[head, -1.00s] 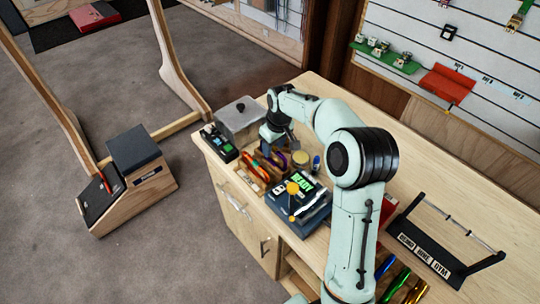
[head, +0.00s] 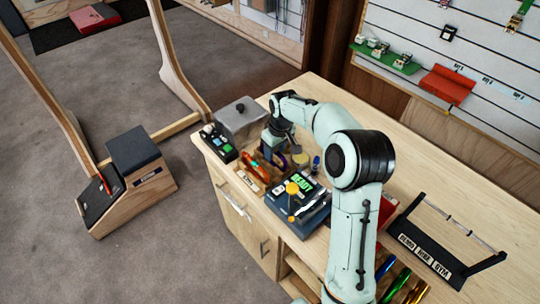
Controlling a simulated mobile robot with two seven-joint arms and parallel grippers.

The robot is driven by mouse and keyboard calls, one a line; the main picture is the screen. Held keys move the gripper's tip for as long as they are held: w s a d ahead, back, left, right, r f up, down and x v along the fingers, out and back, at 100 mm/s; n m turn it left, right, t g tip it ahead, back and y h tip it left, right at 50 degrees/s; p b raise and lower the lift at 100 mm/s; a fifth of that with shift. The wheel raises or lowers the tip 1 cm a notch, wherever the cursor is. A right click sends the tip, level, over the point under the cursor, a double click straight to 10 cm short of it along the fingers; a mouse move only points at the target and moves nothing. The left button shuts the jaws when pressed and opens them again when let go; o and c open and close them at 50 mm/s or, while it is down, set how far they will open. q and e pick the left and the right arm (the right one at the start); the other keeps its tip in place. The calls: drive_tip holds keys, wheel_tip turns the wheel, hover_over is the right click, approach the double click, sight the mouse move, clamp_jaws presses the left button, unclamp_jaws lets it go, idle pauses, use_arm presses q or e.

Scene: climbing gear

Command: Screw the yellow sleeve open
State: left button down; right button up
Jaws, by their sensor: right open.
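An orange-red carabiner (head: 264,169) stands in a wooden holder (head: 250,184) on the counter. A purple carabiner (head: 282,160) shows just behind it, partly hidden by my gripper. I cannot make out a yellow sleeve at this size. My right gripper (head: 272,154) points down over the carabiners, close to the purple one. Its jaws are open; whether they touch or surround anything is too small to tell. My left gripper is not in view.
A dark blue box with a "READY" screen (head: 303,184) stands in front. A grey metal box (head: 240,118) and a black device with buttons (head: 219,143) stand to the left. A round tan container (head: 301,160) is close by on the right.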

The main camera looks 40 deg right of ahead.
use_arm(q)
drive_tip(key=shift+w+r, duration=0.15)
use_arm(e)
drive_tip(key=shift+d, duration=0.35)
drive_tip(key=shift+r, duration=0.1)
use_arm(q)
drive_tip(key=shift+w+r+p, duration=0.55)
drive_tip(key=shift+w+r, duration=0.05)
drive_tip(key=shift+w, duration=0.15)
use_arm(e)
drive_tip(key=shift+r, duration=1.3)
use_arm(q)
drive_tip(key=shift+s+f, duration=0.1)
use_arm(e)
drive_tip(key=shift+a, duration=0.15)
drive_tip(key=shift+a+f, duration=0.1)
drive_tip(key=shift+a, duration=0.3)
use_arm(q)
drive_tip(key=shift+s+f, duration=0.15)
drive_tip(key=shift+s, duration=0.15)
use_arm(e)
drive_tip(key=shift+s+a, duration=0.1)
drive_tip(key=shift+a, duration=0.05)
